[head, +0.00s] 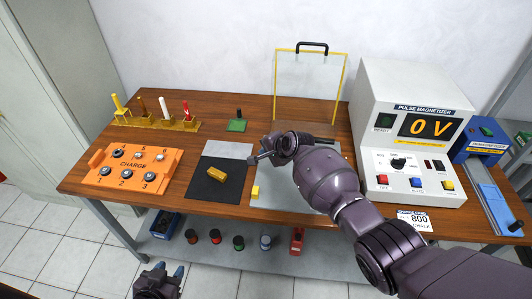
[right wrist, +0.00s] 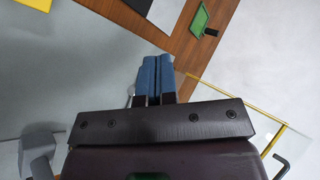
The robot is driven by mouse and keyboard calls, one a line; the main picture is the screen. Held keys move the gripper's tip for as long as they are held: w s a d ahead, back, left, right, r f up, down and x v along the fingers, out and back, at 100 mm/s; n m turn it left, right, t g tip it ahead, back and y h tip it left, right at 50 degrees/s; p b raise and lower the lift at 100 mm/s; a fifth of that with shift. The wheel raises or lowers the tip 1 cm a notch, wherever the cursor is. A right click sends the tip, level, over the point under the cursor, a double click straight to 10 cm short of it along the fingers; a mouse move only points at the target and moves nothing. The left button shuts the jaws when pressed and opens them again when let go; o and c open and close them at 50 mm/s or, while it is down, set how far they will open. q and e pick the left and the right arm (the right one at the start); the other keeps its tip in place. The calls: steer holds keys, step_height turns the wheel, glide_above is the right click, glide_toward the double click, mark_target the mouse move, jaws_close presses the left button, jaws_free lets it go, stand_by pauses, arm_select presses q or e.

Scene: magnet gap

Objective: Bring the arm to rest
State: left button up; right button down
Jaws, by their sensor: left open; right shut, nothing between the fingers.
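My right arm (head: 330,180) reaches in from the lower right over the bench. Its hand (head: 282,148) is above the light grey plate (head: 285,198), and its fingers are hard to make out in the head view. In the right wrist view my right gripper (right wrist: 153,72) has its two blue fingers together with nothing between them. My left gripper (head: 168,272) is at the bottom of the head view, in front of the bench and below its top. Its blue fingertips are apart and empty.
The wooden bench (head: 225,108) holds an orange charge block (head: 130,168), a pulse magnetizer (head: 405,130) showing 0 V and a clear yellow-edged screen (head: 310,85). A brass block (head: 217,174) lies on the black mat (head: 205,188). Several small items stand on the shelf below.

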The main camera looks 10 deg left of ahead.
arm_select(q)
steer(key=shift+w+r, duration=0.2)
steer(key=shift+w, duration=0.1)
